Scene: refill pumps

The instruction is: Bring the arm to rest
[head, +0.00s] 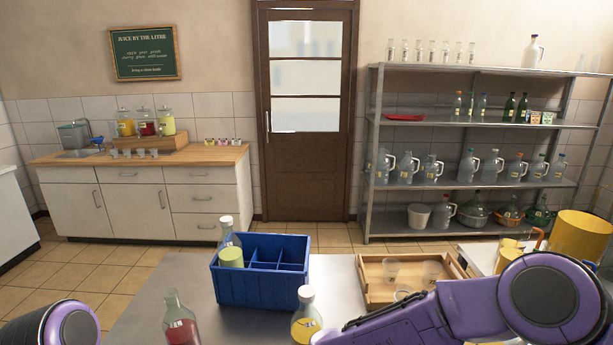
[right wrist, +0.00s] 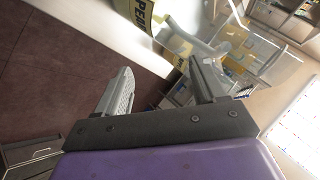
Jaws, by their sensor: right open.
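My right arm (head: 440,312) comes in from the right in the head view, and its gripper does not show there. In the right wrist view my right gripper (right wrist: 160,68) is open, with nothing between its fingers. A clear vessel with a pale handle (right wrist: 190,38) lies beyond the fingertips in that view; I cannot tell how far away. Behind it is a yellow surface with dark lettering (right wrist: 143,12). Only a rounded purple part of my left arm (head: 62,326) shows at the lower left; its gripper is out of view.
A red-filled bottle (head: 180,328), a yellow-filled bottle (head: 306,325) and a wooden tray (head: 374,304) with glasses stand nearby. A yellow drum (head: 585,238) stands at right.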

